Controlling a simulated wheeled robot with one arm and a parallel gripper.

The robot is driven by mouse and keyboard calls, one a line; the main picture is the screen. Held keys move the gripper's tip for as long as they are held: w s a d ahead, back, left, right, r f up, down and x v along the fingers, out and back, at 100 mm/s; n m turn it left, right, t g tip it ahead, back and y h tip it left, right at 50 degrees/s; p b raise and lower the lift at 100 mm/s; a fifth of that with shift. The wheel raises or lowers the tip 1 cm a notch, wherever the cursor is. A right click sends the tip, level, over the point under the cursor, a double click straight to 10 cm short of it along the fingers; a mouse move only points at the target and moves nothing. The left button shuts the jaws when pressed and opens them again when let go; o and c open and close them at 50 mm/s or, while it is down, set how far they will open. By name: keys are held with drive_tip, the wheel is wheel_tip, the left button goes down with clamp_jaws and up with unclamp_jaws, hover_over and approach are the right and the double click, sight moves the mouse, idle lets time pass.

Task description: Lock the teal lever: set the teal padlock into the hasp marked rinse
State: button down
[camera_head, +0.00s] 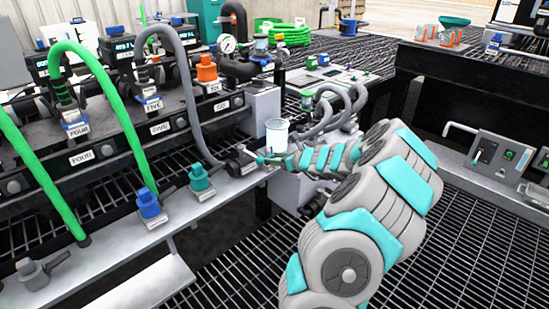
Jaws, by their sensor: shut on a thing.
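A teal valve body with a dark lever (201,180) stands on the grey front ledge, left of my gripper. My gripper (264,160) is at the ledge's right end, beside a dark grey valve (239,160). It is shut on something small. A bit of teal shows at its fingertips, but I cannot tell whether this is the teal padlock or part of my gripper. I cannot make out a hasp marked rinse; the small ledge labels are unreadable.
A blue valve (149,204) and a grey one (38,271) stand farther left on the ledge. Green hoses (110,100) and grey hoses (187,85) arch above it. A white cup (277,134) stands just behind my gripper. Open grating (480,235) lies at the right.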

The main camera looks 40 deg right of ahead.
drive_tip(key=shift+c, duration=1)
unclamp_jaws()
drive_tip(key=v, duration=0.7)
drive_tip(key=shift+s, duration=0.4)
drive_tip(key=shift+r, duration=0.15)
